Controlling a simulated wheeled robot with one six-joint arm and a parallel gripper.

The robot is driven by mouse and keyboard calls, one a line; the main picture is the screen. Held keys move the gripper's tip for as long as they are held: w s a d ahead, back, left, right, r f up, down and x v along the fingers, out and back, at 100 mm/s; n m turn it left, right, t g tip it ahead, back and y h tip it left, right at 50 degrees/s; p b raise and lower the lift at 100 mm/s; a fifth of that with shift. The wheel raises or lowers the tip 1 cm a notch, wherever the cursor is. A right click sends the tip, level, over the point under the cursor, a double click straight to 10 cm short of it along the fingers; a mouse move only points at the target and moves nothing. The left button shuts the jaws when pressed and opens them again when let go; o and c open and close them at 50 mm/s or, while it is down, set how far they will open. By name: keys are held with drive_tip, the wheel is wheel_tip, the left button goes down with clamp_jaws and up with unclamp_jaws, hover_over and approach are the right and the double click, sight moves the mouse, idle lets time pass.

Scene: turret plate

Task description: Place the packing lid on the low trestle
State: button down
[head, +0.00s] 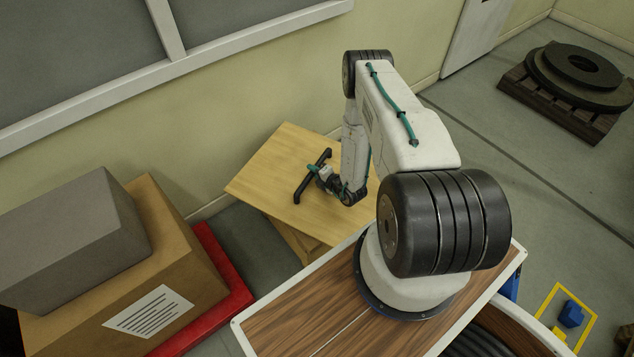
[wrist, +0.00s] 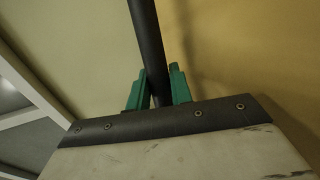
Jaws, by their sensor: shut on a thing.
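My gripper (head: 314,171) is shut on a dark bar (head: 303,189), shaped like a handle, above a pale wooden board (head: 262,180). In the wrist view, the green fingers (wrist: 158,90) close around the dark bar (wrist: 148,40), which runs up out of the picture. The board also shows in the wrist view (wrist: 260,60), with a soft shadow on it. I cannot tell whether the bar is fixed to the board, or whether the board is the packing lid or the low trestle's top. Wooden supports (head: 300,240) show below its front edge. My arm hides its right part.
A cardboard box (head: 185,250) with a grey box (head: 70,240) on it stands on a red base (head: 225,262) at left. The wall and window (head: 230,60) lie close behind the board. Dark discs (head: 580,75) sit on a pallet at far right; the floor between is clear.

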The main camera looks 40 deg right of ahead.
drive_tip(key=shift+w+d, duration=0.3)
drive_tip(key=shift+w, duration=0.4)
drive_tip(key=shift+w+d, duration=0.3)
drive_tip(key=shift+w, duration=0.35)
drive_tip(key=shift+w+f, duration=0.2)
drive_tip(key=shift+f, duration=1.6)
drive_tip(key=c, duration=1.3)
unclamp_jaws()
drive_tip(key=shift+s+f, duration=0.1)
drive_tip(key=shift+s, duration=0.05)
drive_tip(key=shift+o, duration=0.2)
